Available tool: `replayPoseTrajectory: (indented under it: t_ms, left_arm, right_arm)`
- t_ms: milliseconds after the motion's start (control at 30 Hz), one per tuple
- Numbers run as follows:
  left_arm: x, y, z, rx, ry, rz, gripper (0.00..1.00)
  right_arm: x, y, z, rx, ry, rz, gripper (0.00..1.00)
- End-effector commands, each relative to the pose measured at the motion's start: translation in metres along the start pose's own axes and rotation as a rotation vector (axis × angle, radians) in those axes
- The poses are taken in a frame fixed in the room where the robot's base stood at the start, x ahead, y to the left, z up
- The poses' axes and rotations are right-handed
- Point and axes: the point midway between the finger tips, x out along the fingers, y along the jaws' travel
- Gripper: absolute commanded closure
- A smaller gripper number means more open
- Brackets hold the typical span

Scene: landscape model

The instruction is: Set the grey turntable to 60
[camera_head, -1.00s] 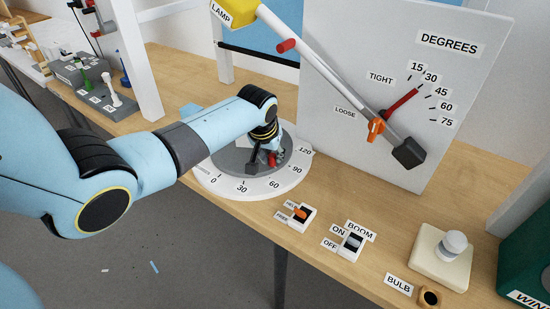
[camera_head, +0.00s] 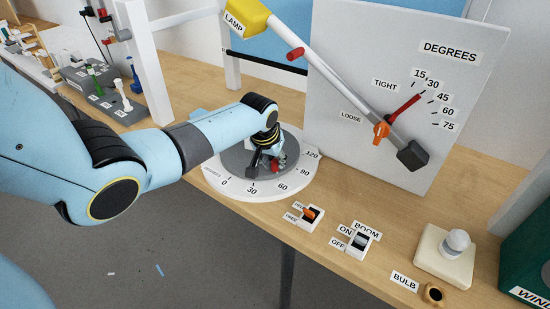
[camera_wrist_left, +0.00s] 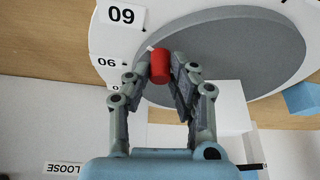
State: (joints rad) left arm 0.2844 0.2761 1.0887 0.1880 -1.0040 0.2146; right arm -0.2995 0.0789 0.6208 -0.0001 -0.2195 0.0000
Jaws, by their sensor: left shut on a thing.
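The grey turntable (camera_head: 235,160) is a flat disc on a white dial plate (camera_head: 215,189) marked from 0 to 120. It also shows in the left wrist view (camera_wrist_left: 240,50). A red knob (camera_head: 275,168) stands near the disc's edge, between the 60 (camera_head: 283,188) and the 90 (camera_head: 305,172). In the left wrist view, my left gripper (camera_wrist_left: 163,68) is shut on the red knob (camera_wrist_left: 160,66). A small white mark (camera_wrist_left: 151,47) beside the knob faces the stretch between 60 and 90. My fingers partly hide the disc. My right gripper is in neither view.
A grey board (camera_head: 345,60) marked DEGREES, with a lamp boom (camera_head: 350,97), stands behind the turntable. Two small switches (camera_head: 310,215) (camera_head: 358,241) sit at the front right. A white post (camera_head: 140,60) stands at the left. The bench between is clear.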

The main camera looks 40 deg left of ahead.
Motion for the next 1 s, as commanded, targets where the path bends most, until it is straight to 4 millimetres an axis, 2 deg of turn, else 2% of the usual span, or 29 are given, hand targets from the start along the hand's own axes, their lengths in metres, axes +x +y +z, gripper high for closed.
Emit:
replayPoseTrajectory:
  t_ms: [167, 200, 333, 700, 867, 1000]
  left_arm:
    - [0.0, -0.003, 0.0, 0.001, 0.0, -0.005, 1.0]
    - [0.0, -0.003, 0.0, 0.001, 0.0, -0.005, 0.74]
    - [0.0, -0.002, 0.0, 0.001, 0.0, -0.004, 0.57]
    - [-0.005, -0.002, 0.0, 0.001, 0.002, -0.002, 0.56]
    - [-0.026, -0.002, -0.001, 0.002, 0.004, -0.002, 0.56]
    - [-0.055, -0.002, -0.001, 0.002, 0.004, -0.002, 0.56]
  right_arm:
    - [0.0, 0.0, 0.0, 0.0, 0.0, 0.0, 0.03]
    - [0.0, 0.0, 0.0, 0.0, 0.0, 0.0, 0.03]
    - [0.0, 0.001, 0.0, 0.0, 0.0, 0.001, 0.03]
    - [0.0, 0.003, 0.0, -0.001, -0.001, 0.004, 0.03]
    - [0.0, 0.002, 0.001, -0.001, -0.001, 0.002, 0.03]
    - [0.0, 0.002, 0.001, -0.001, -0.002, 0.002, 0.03]
